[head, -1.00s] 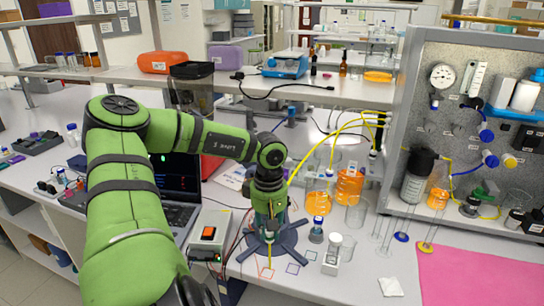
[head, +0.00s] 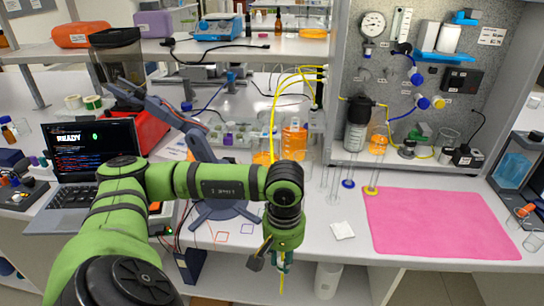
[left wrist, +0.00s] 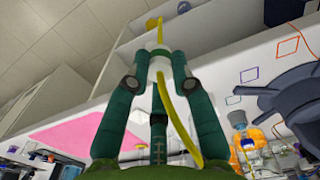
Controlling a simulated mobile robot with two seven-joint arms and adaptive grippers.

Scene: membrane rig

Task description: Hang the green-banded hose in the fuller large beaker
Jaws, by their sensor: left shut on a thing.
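My left gripper (head: 280,268) hangs low in front of the bench's front edge in the head view. In the left wrist view its green fingers (left wrist: 158,60) are shut on a yellow hose (left wrist: 178,120). A short yellow end shows past the fingertips, and a pale band sits between them; its colour is not clear. The rest of this hose is partly hidden by the arm. Two large beakers with orange liquid stand behind the arm: a right one (head: 295,142) and a left one (head: 262,152). The right one's liquid looks higher. Their lower parts are partly hidden. My right gripper is out of view.
Other yellow hoses (head: 297,71) arch over the beakers from a rack. Slim glass cylinders (head: 347,170) stand right of them. A grey pegboard panel (head: 345,60) rises at the back right. A pink mat (head: 435,222) lies clear.

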